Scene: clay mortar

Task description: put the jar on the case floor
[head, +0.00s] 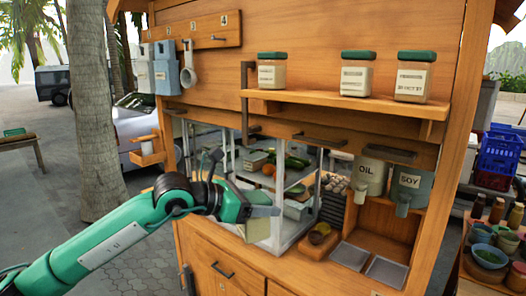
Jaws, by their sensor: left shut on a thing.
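My left gripper (238,207) is shut on a jar (258,229), with a pale body and a dull green top. The jar is at the front of the glass case (304,222), at its lower left. I cannot tell whether it is inside the opening or just in front of it, or whether it touches the case floor. The gripper hides part of the jar and of the case. The case has clear panes and pale edges, with vegetables and small containers showing inside or behind it. My right gripper is not in view.
Green-lidded jars (272,71) stand on the wooden shelf (345,101) above, with a wide gap between the left two. Oil (368,176) and soy (407,188) dispensers hang at right. Metal trays (350,255) lie on the counter. A palm trunk (92,110) stands left.

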